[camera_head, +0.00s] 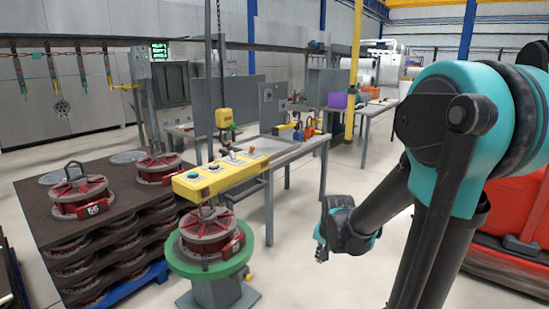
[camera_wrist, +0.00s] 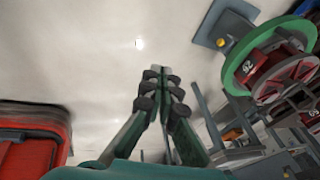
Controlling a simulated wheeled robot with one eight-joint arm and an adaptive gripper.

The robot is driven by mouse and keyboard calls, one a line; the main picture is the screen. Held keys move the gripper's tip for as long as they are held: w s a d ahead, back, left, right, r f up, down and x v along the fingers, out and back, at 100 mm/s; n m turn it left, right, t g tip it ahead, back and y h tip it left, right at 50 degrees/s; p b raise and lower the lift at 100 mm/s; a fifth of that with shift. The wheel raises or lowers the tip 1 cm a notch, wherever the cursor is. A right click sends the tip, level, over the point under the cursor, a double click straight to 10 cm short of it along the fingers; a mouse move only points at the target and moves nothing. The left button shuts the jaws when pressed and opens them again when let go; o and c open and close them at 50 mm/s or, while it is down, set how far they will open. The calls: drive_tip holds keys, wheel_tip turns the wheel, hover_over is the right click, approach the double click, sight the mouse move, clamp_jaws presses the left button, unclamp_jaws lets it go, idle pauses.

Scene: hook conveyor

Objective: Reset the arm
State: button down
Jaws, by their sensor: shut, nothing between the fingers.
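My arm comes in from the right in the head view, dark with teal joints. My gripper (camera_head: 322,250) hangs at its lower left end, over open floor and right of the green round stand. In the wrist view my gripper (camera_wrist: 160,78) points away, its dark padded fingers together with nothing between them. It touches nothing that I can see. The fingertips are small and partly hidden by the wrist in the head view.
A red and grey wheel part (camera_head: 208,238) sits on the green round stand (camera_head: 176,262), under a yellow control bar (camera_head: 190,186). Stacked trays (camera_head: 110,205) with similar parts stand left. A workbench (camera_head: 300,150) stands behind. A red object (camera_head: 520,210) is at right. Floor around my gripper is clear.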

drive_tip(key=s+d+n, duration=0.2)
drive_tip(key=s+n, duration=0.1)
drive_tip(key=s, duration=0.3)
drive_tip(key=s+d+f+n, duration=0.1)
drive_tip(key=s+n, duration=0.2)
drive_tip(key=s, duration=0.4)
drive_tip(key=shift+d+f+h, duration=0.15)
drive_tip(key=shift+d+h, duration=0.15)
drive_tip(key=shift+d, duration=0.1)
